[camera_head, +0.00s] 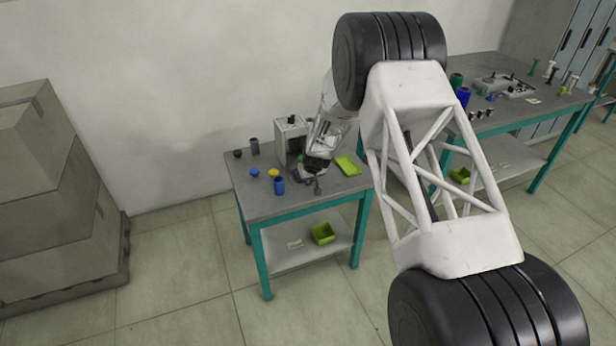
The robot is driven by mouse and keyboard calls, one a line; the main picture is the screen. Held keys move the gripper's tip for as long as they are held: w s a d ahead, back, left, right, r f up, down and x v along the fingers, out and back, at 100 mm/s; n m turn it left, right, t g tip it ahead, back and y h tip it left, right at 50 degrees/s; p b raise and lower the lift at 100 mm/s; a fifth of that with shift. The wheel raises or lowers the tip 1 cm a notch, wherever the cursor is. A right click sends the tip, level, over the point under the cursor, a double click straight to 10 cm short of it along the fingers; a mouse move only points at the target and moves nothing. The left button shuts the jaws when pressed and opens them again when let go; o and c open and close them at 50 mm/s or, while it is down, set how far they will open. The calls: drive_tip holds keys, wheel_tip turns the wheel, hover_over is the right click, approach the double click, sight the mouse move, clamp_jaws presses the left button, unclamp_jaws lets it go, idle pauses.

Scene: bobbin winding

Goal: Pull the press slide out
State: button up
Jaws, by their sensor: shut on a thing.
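The press (291,136) is a small light-grey machine standing on the small grey-topped table (256,208), partly hidden behind my arm. My gripper (317,180) is at the front of the press, low over the table top. Its jaws are shut on a small part there, which looks like the press slide, but the part is too small and too covered to make out clearly. How far the slide stands out of the press cannot be told from this view.
A second bench (509,113) stands behind at right. Stacked boxes (52,190) stand at left.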

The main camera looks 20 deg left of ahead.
drive_tip(key=shift+s+d, duration=0.25)
drive_tip(key=shift+s, duration=0.05)
idle(0.5)
drive_tip(key=o, duration=0.6)
drive_tip(key=shift+c, duration=0.2)
drive_tip(key=shift+r, duration=0.15)
wheel_tip(320, 180, up, 7)
idle(0.5)
idle(0.3)
